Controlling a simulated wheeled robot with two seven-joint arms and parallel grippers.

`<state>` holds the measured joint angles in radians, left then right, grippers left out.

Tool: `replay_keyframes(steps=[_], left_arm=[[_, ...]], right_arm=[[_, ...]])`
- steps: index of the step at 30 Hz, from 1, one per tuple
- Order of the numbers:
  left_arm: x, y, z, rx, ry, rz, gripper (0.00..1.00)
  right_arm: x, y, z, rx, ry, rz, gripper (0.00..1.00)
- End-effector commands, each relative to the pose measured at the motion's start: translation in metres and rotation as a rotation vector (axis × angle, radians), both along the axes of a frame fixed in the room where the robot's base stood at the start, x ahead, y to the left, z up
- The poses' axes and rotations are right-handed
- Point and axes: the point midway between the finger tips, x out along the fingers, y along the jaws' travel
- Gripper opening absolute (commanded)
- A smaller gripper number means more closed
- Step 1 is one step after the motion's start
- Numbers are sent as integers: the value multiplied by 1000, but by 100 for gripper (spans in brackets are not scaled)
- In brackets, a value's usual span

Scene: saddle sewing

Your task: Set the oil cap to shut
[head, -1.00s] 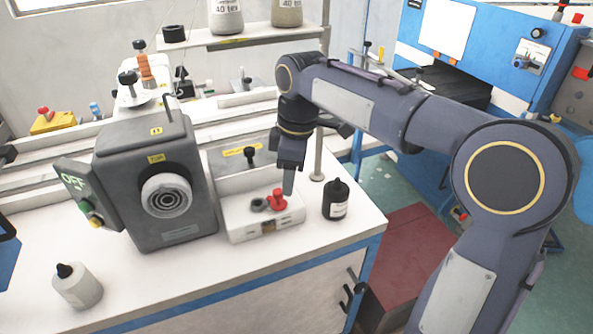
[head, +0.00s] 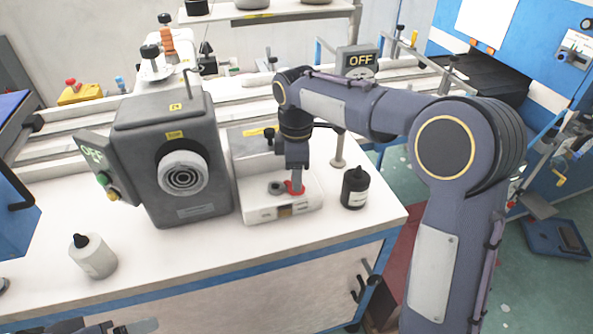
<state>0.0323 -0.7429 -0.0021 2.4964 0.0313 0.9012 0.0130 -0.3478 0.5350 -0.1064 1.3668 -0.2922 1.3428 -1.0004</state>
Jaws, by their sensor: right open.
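The red oil cap (head: 297,187) is on the white-topped box (head: 261,211) on the bench, just right of a dark round ring (head: 276,188). The cap is partly hidden behind my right gripper (head: 298,204). That gripper points down at the cap from above and in front, with its fingers open. I cannot tell whether they touch the cap, or how far it is turned. A dark part that looks like my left gripper (head: 110,328) shows only at the bottom edge; its jaws cannot be made out.
A grey machine (head: 180,208) with a round dial stands left of the box. A black bottle (head: 355,187) stands close to its right. A white bottle (head: 93,257) stands at the front left. The bench front between the white bottle and the box is clear.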

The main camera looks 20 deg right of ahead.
Motion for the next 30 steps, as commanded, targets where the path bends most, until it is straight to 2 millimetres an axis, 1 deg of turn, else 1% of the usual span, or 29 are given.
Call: replay_keyframes(steps=[5, 6, 15, 16, 23, 30], left_arm=[[0, 0, 0, 0, 0, 0, 84], [0, 0, 0, 0, 0, 0, 84], [0, 0, 0, 0, 0, 0, 84], [0, 0, 0, 0, 0, 0, 84], [0, 0, 2, 0, 0, 0, 84], [0, 0, 10, 0, 0, 0, 84]], right_arm=[[0, 0, 0, 0, 0, -1, 45], [0, 0, 0, 0, 0, -1, 42], [0, 0, 0, 0, 0, -1, 3], [0, 0, 0, 0, 0, -1, 0], [0, 1, 1, 0, 0, -21, 0], [-2, 4, 3, 0, 0, -132, 0]])
